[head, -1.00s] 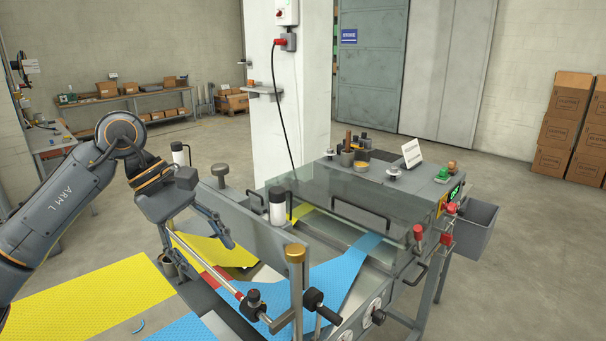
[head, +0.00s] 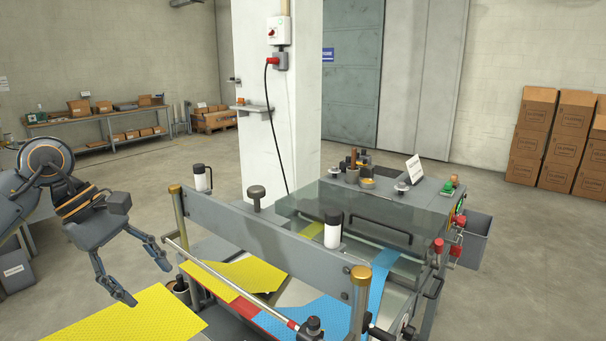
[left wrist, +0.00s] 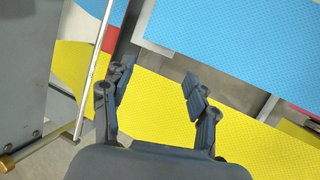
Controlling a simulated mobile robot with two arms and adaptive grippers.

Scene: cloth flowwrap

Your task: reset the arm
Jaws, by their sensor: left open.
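My left gripper (head: 150,281) is open and empty, at the left of the machine in the head view. It hangs in the air above and beside the yellow cloth (head: 135,325). In the left wrist view its two fingers (left wrist: 157,92) are spread apart with nothing between them. Below them lie the yellow cloth (left wrist: 165,115) and the blue cloth (left wrist: 240,45). My right gripper is in neither view.
The wrapping machine (head: 290,235) fills the middle, with a clear cover and gold-capped posts (head: 357,300). A steel rod runs along its left side. A white pillar (head: 275,130) stands behind it. Stacked cartons (head: 550,140) stand at the far right.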

